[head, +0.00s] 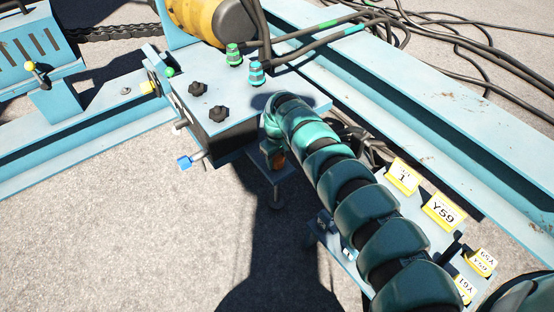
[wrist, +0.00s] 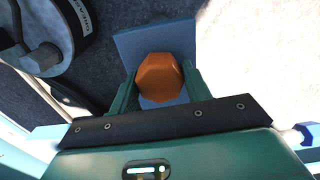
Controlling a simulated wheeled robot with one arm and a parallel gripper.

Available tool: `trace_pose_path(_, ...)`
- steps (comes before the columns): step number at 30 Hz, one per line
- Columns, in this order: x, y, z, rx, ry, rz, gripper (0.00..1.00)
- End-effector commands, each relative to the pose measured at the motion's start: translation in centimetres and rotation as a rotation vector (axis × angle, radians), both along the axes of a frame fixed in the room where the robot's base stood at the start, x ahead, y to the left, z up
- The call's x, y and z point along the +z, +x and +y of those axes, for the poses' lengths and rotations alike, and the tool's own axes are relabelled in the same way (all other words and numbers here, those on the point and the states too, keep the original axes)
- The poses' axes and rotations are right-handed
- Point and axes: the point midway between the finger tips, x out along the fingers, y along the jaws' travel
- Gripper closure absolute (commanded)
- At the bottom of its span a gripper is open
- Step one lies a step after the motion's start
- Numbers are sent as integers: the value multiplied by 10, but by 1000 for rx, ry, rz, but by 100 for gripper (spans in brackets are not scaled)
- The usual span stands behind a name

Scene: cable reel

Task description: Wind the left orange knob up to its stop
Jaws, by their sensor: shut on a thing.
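The orange knob (wrist: 160,75) is faceted and sits over a small blue plate (wrist: 126,42) in the wrist view. My gripper (wrist: 159,84) has one green finger on each side of the knob and is shut on it. In the head view, my gripper (head: 274,143) reaches down at the near corner of the blue control box (head: 222,121). Only a sliver of the orange knob (head: 279,158) shows there, below my gripper and above a small blue stand (head: 262,166). I cannot tell how far the knob is turned. No second orange knob is visible.
Two black knobs (head: 218,113) and two green-banded connectors (head: 257,73) are on the box top. A blue-tipped lever (head: 185,162) sticks out from its side. Blue beams (head: 420,100), yellow labels (head: 403,176) and dark cables (head: 480,60) lie right. Open ground (head: 130,230) is at the lower left.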

Motion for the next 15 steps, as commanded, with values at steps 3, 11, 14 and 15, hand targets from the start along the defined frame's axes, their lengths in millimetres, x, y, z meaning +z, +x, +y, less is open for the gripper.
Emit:
trace_pose_path(3, 0, 1, 0, 108, 0, -4, 75)
trace_pose_path(11, 0, 2, 0, 355, 0, -5, 75)
trace_pose_path(14, 1, 2, 0, 450, 0, -5, 75)
trace_pose_path(15, 0, 2, 0, 488, 0, -5, 75)
